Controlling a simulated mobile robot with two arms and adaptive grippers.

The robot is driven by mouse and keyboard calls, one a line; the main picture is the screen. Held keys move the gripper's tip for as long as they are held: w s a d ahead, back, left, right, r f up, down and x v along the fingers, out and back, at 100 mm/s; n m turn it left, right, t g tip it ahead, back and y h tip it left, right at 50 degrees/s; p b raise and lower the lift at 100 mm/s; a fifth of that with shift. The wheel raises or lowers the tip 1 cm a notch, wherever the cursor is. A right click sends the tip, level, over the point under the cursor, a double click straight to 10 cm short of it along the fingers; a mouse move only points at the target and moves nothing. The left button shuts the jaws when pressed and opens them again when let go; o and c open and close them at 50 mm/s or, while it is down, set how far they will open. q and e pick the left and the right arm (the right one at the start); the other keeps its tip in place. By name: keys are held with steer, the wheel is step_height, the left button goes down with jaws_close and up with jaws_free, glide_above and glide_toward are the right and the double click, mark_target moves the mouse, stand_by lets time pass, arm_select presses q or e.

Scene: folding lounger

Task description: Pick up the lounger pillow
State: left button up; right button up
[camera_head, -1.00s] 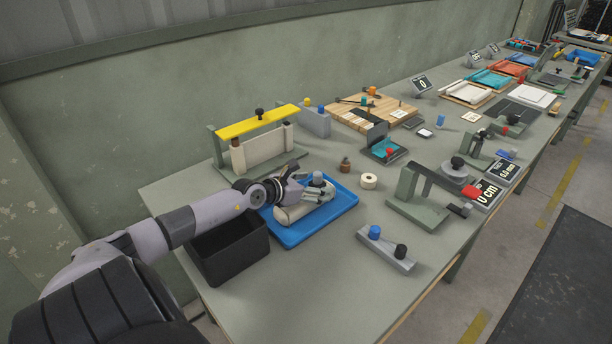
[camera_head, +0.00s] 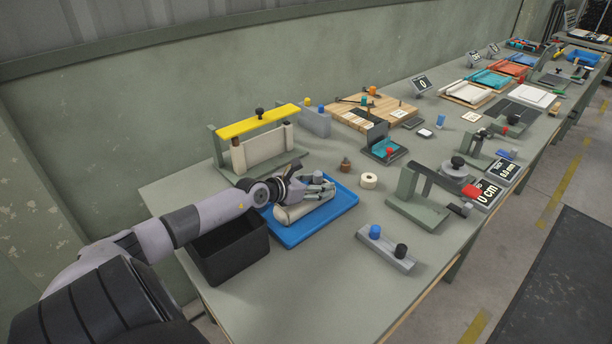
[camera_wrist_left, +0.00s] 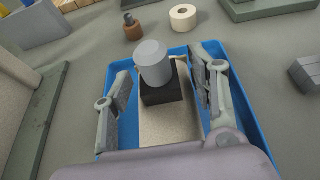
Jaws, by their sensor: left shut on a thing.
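The lounger pillow (camera_head: 290,214) is a beige, rounded piece lying on a blue tray (camera_head: 301,236) on the bench. In the left wrist view, the beige pillow (camera_wrist_left: 165,126) has a black block (camera_wrist_left: 162,92) with a grey cylindrical knob (camera_wrist_left: 152,62) standing on top. My left gripper (camera_head: 318,190) is down over the pillow from the left, and its fingers are shut on it, one on each side of the block. The exact contact is hard to see. In the left wrist view the gripper (camera_wrist_left: 160,85) frames the block. My right gripper is not in view.
A black bin (camera_head: 230,252) stands just left of the tray. A frame with a yellow top bar (camera_head: 258,121) stands behind. A white tape roll (camera_head: 369,181) and a small brown knob (camera_head: 345,165) are nearby. A grey block with two knobs (camera_head: 386,250) lies right of the tray.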

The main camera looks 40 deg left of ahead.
arm_select(q)
steer(key=c, duration=0.3)
steer(key=shift+r, duration=0.15)
